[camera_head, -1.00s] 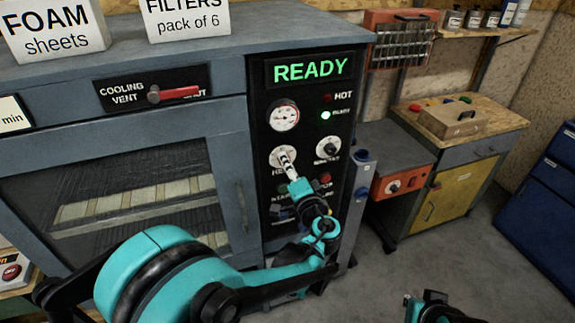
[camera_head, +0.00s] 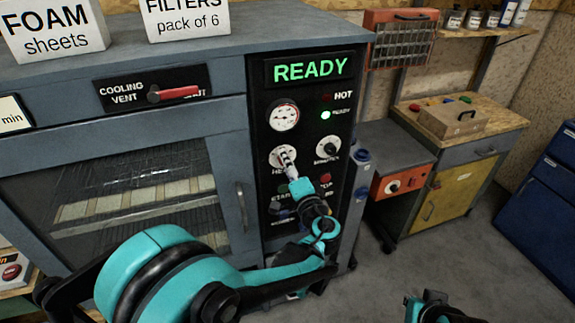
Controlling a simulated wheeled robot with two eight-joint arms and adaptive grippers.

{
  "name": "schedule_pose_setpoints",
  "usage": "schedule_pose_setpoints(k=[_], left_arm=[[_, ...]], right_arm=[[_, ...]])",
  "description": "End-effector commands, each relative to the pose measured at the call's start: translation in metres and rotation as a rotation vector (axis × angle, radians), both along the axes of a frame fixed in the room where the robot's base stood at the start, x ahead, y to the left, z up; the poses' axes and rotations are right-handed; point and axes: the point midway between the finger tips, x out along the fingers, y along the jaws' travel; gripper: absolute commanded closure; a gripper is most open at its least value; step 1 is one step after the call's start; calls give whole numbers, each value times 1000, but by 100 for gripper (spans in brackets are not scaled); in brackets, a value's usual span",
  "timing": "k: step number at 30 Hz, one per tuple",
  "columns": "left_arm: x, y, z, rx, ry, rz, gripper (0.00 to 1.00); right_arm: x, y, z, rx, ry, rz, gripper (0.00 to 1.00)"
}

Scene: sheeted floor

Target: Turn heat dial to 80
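The heat dial (camera_head: 277,155) is a round white-faced dial on the black control panel (camera_head: 262,100), below the round gauge (camera_head: 284,117). My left gripper (camera_head: 287,157) is at the heat dial, in front of its middle and right side, and hides its knob and pointer. The fingers look close together, but I cannot tell whether they grip the knob. The dial's setting cannot be read. The display (camera_head: 311,69) reads READY and a green lamp (camera_head: 325,115) is lit. My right gripper (camera_head: 428,302) shows only in part at the bottom edge.
A second dial (camera_head: 328,148), labelled MINUTES, is close to the right of my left gripper. Buttons, including STOP (camera_head: 325,178), sit below, partly behind my wrist. The red-handled cooling vent lever (camera_head: 178,93) is on the left. The floor (camera_head: 465,262) at right is clear.

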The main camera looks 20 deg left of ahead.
Motion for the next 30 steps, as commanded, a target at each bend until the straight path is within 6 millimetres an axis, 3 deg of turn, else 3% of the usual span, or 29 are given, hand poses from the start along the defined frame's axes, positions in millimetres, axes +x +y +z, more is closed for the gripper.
schedule_pose_setpoints(k=[9,21,30], left_arm=[[-7,-6,0,0,-1,-3,51],[-74,-51,0,0,0,-5,51],[-99,-67,0,0,0,0,51]], right_arm=[[0,0,0,0,0,0,100],[0,0,0,0,0,0,100],[0,0,0,0,0,0,100]])
